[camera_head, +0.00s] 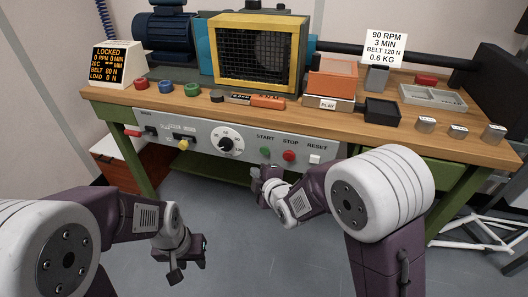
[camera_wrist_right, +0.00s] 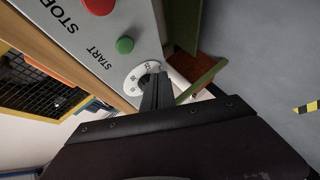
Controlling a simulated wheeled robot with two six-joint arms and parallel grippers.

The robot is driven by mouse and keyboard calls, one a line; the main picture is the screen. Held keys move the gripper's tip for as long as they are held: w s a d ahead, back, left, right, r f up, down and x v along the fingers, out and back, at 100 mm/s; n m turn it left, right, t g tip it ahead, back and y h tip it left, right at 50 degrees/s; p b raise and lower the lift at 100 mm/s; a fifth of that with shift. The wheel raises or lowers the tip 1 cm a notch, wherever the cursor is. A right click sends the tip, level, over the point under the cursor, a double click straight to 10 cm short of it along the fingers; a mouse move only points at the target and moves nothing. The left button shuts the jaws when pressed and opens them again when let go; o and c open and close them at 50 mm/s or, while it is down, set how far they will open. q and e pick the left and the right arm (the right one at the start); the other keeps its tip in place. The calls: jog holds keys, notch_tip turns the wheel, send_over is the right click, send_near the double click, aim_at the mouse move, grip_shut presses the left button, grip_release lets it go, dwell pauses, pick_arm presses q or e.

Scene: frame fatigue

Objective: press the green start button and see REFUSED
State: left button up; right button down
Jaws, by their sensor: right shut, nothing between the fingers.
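The green start button (camera_head: 265,153) is on the grey control panel (camera_head: 205,149) under the bench edge, below the word START. It also shows in the right wrist view (camera_wrist_right: 124,45). My right gripper (camera_head: 258,175) is shut and empty, just in front of and below the button. In the right wrist view its fingers (camera_wrist_right: 155,92) lie together, apart from the button in the picture and overlapping the dial's edge. The display (camera_head: 108,64) at the left reads LOCKED, 0 RPM, 0 MIN, BELT 80 N, LOAD 0 N. My left gripper (camera_head: 188,272) is open and empty, low over the floor.
The red stop button (camera_head: 289,155) and white reset button (camera_head: 314,159) are right of the start button. A dial (camera_head: 226,144) and yellow knob (camera_head: 184,144) are left. A card (camera_head: 384,47) reads 90 RPM, 3 MIN, BELT 120 N, 0.6 KG. A yellow-framed guard (camera_head: 214,52) stands on the bench.

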aim_at(265, 151)
jog(key=w+d, duration=0.2)
jog(key=w, duration=0.4)
jog(key=shift+w+p, duration=0.2)
jog(key=shift+p, duration=0.25)
jog(key=shift+w+d, duration=0.1)
dwell(1.5)
jog(key=shift+w+d, duration=0.1)
jog(key=shift+w, duration=0.2)
jog(key=shift+w+d, duration=0.1)
jog(key=shift+w, duration=0.3)
dwell(0.6)
jog(key=shift+s, duration=0.15)
jog(key=shift+s+a+b, duration=0.25)
jog(key=shift+s+b, duration=0.1)
jog(key=shift+s, duration=0.3)
jog(key=shift+s, duration=0.1)
